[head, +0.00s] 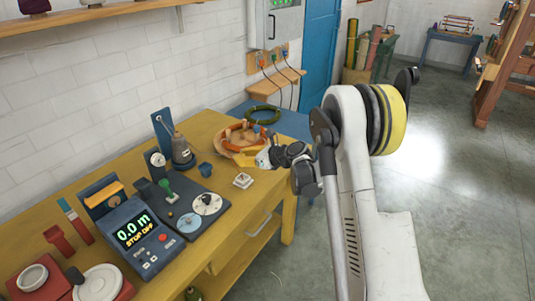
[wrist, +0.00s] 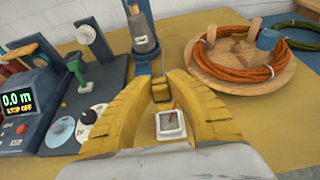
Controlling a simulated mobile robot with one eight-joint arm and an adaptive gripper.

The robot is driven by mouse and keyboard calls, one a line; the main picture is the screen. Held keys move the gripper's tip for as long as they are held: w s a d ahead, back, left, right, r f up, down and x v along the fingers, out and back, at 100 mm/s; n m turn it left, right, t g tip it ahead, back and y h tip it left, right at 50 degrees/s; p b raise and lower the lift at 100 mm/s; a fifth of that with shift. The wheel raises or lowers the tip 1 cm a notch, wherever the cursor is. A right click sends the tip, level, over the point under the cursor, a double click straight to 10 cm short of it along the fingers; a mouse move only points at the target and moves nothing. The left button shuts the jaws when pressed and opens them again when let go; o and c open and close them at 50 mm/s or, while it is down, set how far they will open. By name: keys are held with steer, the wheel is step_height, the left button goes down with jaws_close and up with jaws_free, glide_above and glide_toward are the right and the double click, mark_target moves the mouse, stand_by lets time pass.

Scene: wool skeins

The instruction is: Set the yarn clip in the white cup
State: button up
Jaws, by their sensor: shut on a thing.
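My gripper (wrist: 160,91) has its yellow fingers closed on a small dark piece (wrist: 161,92), which I take for the yarn clip; the fingers hide most of it. In the head view my gripper (head: 262,158) is over the right part of the yellow bench, and the clip cannot be made out there. A small white square holder (head: 243,180) lies on the bench just below my gripper. It also shows between the fingers in the wrist view (wrist: 171,124), with a thin reddish mark inside. I cannot tell whether it is the white cup. A white round vessel (head: 32,277) stands at the near left.
A round wooden tray (wrist: 236,82) with orange cord is to the right of my gripper. A dark board with discs (head: 207,204) and a meter (head: 137,233) are on the left.

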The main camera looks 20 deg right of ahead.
steer(key=shift+f, duration=0.25)
steer(key=shift+f+b, duration=1.55)
steer(key=shift+f, duration=1.5)
steer(key=o, duration=0.9)
